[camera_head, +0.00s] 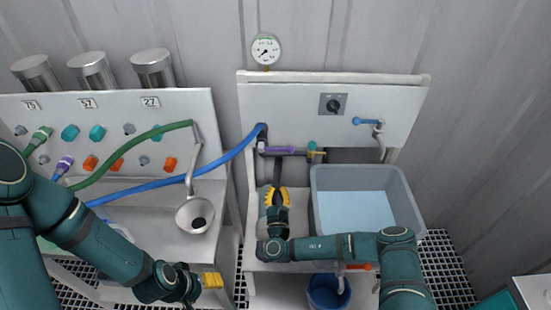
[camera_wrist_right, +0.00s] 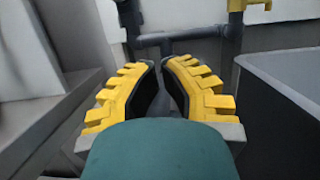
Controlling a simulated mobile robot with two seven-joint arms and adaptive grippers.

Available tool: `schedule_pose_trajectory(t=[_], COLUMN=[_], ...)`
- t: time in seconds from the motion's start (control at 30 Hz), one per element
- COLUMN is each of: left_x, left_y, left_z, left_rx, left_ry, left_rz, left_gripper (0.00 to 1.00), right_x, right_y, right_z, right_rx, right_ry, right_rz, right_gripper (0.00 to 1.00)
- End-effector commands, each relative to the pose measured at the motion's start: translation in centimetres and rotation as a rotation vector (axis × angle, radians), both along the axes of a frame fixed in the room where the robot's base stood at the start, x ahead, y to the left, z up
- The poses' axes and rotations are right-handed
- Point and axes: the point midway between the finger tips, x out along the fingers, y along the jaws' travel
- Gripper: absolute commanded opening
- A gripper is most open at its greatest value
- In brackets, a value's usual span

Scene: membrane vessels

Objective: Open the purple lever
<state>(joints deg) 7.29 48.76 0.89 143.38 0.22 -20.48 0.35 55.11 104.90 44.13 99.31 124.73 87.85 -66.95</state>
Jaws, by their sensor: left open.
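The purple lever (camera_head: 278,150) sits on the grey pipework below the white panel, left of the grey basin. It lies roughly level, running right from the blue hose's end. My right gripper (camera_head: 276,190) is below the lever, its yellow fingers pointing up toward the pipework and apart from the lever. In the right wrist view its fingertips (camera_wrist_right: 161,62) lie close together with a narrow gap and a dark pipe beyond; nothing is clearly held. The lever cannot be made out there. My left gripper (camera_head: 208,283) is low at the left, far from the lever, open and empty.
The grey basin (camera_head: 402,194) with water stands close to the right arm. A blue hose (camera_head: 228,158) and green hose (camera_head: 128,148) cross the left side. A blue bucket (camera_head: 327,292) is below.

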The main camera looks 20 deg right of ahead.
Motion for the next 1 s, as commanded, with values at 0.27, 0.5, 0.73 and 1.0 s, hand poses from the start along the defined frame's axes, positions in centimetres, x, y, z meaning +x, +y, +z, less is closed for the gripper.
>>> schedule_pose_trajectory(t=[0.27, 0.5, 0.73, 1.0], left_x=[-0.2, -0.5, -0.7, -0.8], left_y=[0.0, -0.1, -0.1, -0.1], left_z=[-0.6, -1.7, -2.1, -2.2], left_rx=[-0.001, -0.002, -0.004, -0.004], left_ry=[0.005, 0.011, 0.016, 0.017], left_rz=[-0.004, -0.009, -0.013, -0.013], left_gripper=[0.64, 0.64, 0.64, 0.64], right_x=[2.6, 7.0, 9.3, 9.3], right_y=[-1.2, -2.3, -3.0, -3.0], right_z=[0.4, 1.5, 3.8, 6.1], right_rx=[0.006, 0.004, 0.009, 0.007], right_ry=[0.003, 0.003, 0.003, 0.004], right_rz=[-0.02, -0.017, -0.014, -0.015], right_gripper=[0.0, 0.0, 0.0, 0.0])
